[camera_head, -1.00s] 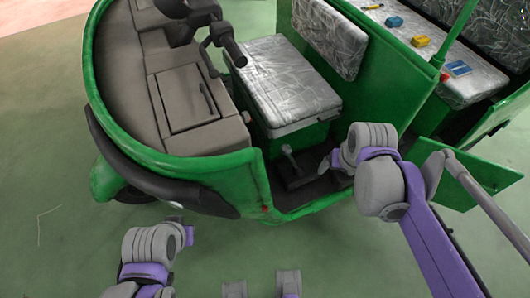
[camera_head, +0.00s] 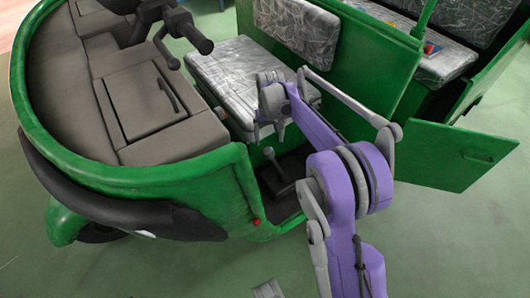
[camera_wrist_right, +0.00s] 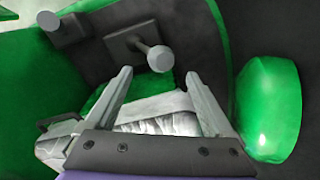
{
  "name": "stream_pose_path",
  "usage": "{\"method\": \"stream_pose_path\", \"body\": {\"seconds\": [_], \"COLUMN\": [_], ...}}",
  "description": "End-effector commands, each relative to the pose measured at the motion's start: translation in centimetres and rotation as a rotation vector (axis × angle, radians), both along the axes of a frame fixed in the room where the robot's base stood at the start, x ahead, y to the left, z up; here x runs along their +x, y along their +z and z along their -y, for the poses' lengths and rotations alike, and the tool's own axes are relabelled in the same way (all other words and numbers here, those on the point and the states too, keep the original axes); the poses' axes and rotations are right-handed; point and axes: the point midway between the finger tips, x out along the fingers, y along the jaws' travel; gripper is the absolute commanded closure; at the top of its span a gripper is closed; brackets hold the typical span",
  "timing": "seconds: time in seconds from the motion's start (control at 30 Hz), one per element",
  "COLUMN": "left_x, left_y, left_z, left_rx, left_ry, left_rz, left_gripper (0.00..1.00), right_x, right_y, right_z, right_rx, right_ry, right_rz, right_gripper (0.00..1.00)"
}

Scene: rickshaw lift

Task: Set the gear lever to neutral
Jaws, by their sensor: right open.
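The gear lever (camera_head: 269,154) is a short grey stick with a knob, rising from the dark floor of the green rickshaw in front of the driver's seat. In the right wrist view its round knob (camera_wrist_right: 160,58) and square base plate (camera_wrist_right: 126,42) show just beyond my fingertips. My right gripper (camera_head: 269,133) is over the lever beside the seat's front edge, fingers pointing down. In the wrist view the fingers (camera_wrist_right: 158,76) are apart, with nothing held between them. The knob lies roughly in line with the gap; contact is not visible.
The silver-wrapped driver's seat (camera_head: 240,85) stands close behind the lever. The handlebar (camera_head: 190,30) and grey dashboard (camera_head: 140,95) are to the left. A green partition (camera_head: 365,70) and an open green door (camera_head: 455,155) are to the right. The green floor is clear in front.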

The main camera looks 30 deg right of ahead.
Motion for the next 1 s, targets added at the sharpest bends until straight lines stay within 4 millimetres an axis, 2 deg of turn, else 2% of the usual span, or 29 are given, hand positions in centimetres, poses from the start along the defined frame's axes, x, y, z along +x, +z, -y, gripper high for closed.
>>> {"method": "stream_pose_path", "body": {"seconds": [0.03, 0.1, 0.33, 0.5, 0.8, 1.0], "left_x": [0.1, 0.1, 0.2, 0.3, 0.3, 0.3], "left_y": [-0.6, -1.0, -2.0, -2.3, -2.3, -2.3], "left_z": [0.0, 0.0, 0.0, 0.0, 0.0, 0.0], "left_rx": [0.000, 0.000, 0.000, 0.000, 0.000, 0.000], "left_ry": [0.000, 0.000, 0.000, 0.000, 0.000, 0.000], "left_rz": [-0.002, -0.003, -0.007, -0.007, -0.007, -0.007], "left_gripper": [1.00, 1.00, 1.00, 1.00, 1.00, 1.00], "right_x": [0.1, 0.0, 0.0, 0.0, 0.0, 0.0], "right_y": [-1.4, -2.8, -6.3, -7.5, -7.6, -7.6], "right_z": [0.0, 0.0, 0.0, 0.0, 0.0, 0.0], "right_rx": [0.000, 0.000, 0.000, 0.000, 0.000, 0.000], "right_ry": [0.000, 0.000, 0.001, 0.001, 0.001, 0.001], "right_rz": [-0.001, 0.000, 0.000, 0.001, 0.001, 0.001], "right_gripper": [0.13, 0.13, 0.13, 0.13, 0.13, 0.49]}}
